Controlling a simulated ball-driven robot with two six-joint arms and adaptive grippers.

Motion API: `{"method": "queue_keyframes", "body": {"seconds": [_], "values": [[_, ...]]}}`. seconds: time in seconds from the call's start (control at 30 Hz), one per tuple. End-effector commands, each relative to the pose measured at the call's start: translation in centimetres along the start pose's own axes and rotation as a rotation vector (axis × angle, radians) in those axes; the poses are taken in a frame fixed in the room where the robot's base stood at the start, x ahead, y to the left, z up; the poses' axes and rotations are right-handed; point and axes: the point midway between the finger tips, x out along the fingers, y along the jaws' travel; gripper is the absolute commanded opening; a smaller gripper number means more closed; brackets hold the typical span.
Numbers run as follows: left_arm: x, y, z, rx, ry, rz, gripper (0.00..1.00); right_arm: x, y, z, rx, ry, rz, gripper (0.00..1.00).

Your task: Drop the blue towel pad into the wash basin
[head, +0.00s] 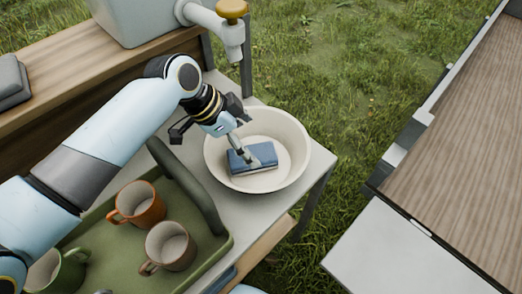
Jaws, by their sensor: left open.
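The blue towel pad (262,157) lies inside the cream wash basin (303,138), on its floor toward the left side. My left gripper (241,156) reaches down over the basin's left rim, with its fingertips right at the pad's left part. The gripper is open. Whether a finger still touches the pad cannot be told. The basin stands on the grey table's right end. My right gripper is not in view.
A green tray (222,243) with several mugs, including an orange mug (140,204) and a brown mug (169,247), stands left of the basin. A tap (232,30) rises behind it. Grass lies beyond, and a wooden-topped bench (450,150) is at right.

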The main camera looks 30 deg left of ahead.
Motion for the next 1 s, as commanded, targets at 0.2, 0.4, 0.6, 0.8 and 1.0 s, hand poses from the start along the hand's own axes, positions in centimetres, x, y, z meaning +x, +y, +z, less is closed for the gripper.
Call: {"method": "queue_keyframes", "body": {"seconds": [0.2, 0.4, 0.6, 0.8, 1.0], "values": [[-2.5, -0.1, -1.4, 0.003, 0.002, -0.004, 0.93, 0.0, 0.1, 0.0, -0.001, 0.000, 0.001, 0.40], [-6.1, -0.2, -3.4, 0.003, 0.002, -0.003, 0.93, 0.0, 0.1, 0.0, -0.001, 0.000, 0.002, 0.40], [-8.3, -0.2, -4.6, 0.001, 0.002, -0.002, 0.93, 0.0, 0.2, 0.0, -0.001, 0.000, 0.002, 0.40], [-8.7, -0.2, -4.8, 0.000, 0.000, 0.000, 0.93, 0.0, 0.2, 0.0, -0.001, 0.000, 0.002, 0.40], [-8.7, -0.2, -4.8, 0.000, 0.000, 0.000, 0.93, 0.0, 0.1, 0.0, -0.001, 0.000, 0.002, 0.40]]}}
